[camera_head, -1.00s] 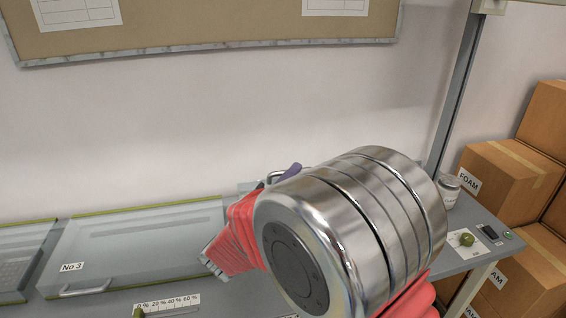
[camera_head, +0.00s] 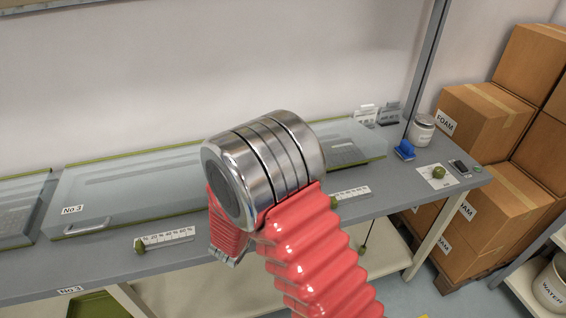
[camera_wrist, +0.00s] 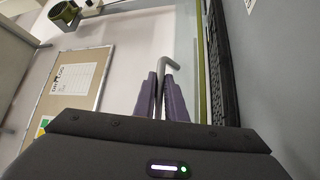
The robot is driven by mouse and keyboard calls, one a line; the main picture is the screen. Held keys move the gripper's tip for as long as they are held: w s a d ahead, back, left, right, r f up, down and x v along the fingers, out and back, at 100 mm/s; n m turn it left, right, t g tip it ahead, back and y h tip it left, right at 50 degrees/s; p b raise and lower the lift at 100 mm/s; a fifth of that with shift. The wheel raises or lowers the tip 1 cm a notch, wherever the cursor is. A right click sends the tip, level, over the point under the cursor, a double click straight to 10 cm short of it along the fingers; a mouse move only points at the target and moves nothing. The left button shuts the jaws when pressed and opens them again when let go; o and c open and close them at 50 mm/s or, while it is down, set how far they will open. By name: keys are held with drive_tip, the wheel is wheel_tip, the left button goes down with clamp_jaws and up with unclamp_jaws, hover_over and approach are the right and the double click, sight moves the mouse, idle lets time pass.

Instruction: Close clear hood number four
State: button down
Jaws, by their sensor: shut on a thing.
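Clear hood number four (camera_head: 368,148), with a green rim, is on the bench to the right of hood No 3. My arm covers its left part and its label. Its visible right end looks low over the bench; I cannot tell if its front edge fully rests. In the wrist view, my gripper (camera_wrist: 162,95) has its purple fingers closed around a bent grey metal handle (camera_wrist: 171,63). A clear panel and green edge strip (camera_wrist: 202,85) run beside the fingers. In the head view my arm hides the fingers and handle.
Closed hood No 3 (camera_head: 130,195) stands to the left. Sliders with percent scales (camera_head: 165,239) lie along the bench front. A jar (camera_head: 421,130), a blue item (camera_head: 404,150) and a green knob (camera_head: 438,173) stand at the right end. Foam boxes (camera_head: 490,118) are stacked beyond it.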

drive_tip(key=shift+a+f, duration=0.1)
drive_tip(key=shift+a, duration=0.2)
drive_tip(key=c, duration=1.8)
unclamp_jaws()
drive_tip(key=shift+s+f, duration=0.1)
